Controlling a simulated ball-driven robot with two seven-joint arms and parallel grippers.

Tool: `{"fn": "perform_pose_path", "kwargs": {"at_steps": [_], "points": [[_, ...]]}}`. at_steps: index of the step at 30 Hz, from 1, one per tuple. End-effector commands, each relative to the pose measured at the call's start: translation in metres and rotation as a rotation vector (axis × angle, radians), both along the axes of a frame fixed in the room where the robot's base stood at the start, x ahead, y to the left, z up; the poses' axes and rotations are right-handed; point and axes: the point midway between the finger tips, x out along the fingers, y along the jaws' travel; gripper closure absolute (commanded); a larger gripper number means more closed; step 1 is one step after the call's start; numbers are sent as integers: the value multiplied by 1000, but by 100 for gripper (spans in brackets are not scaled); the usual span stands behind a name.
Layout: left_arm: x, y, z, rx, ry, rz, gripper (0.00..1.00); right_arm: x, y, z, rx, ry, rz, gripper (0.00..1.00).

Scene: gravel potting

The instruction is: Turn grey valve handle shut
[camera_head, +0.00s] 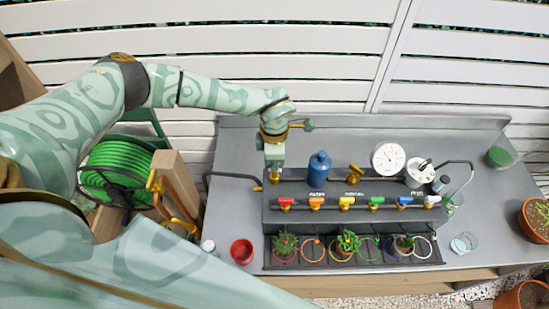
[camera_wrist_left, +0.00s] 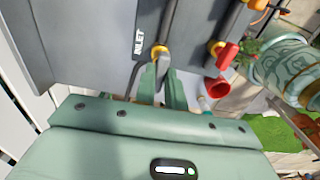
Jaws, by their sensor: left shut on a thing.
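The grey valve handle (camera_wrist_left: 162,66) shows in the left wrist view as a short grey lever. It is on a brass-yellow valve fitting (camera_wrist_left: 159,49) beside the INLET label on the grey console. My left gripper (camera_wrist_left: 168,88) is shut on the handle, with its green fingers around it. In the head view my left gripper (camera_head: 273,170) points down at the left end of the console (camera_head: 350,216), and it hides the handle there. My right gripper is in neither view.
A blue bottle (camera_head: 319,170) stands right of my left gripper. A row of coloured valves, including a red one (camera_head: 286,203), runs along the console front above potted plants. White gauges (camera_head: 388,158) stand at the right. A red cup (camera_head: 241,251) is at the front left.

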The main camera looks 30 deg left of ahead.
Motion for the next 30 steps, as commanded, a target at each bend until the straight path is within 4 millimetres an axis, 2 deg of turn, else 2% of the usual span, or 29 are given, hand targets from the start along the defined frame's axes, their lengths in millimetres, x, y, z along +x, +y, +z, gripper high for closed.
{"fn": "perform_pose_path", "kwargs": {"at_steps": [16, 17, 18, 19, 26, 30], "points": [[2, 0, 2, -1, -6, -24, 100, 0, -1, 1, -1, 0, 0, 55], [2, 0, 2, -1, -6, -24, 80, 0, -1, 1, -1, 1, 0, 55], [2, 0, 2, -1, -5, -23, 69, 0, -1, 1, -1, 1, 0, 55], [2, 0, 2, -1, -5, -23, 66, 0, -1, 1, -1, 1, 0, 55], [1, 0, 1, 0, -2, -22, 66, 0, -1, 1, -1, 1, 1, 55], [1, 0, 8, -1, -4, -22, 66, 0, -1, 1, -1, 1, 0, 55]]}}
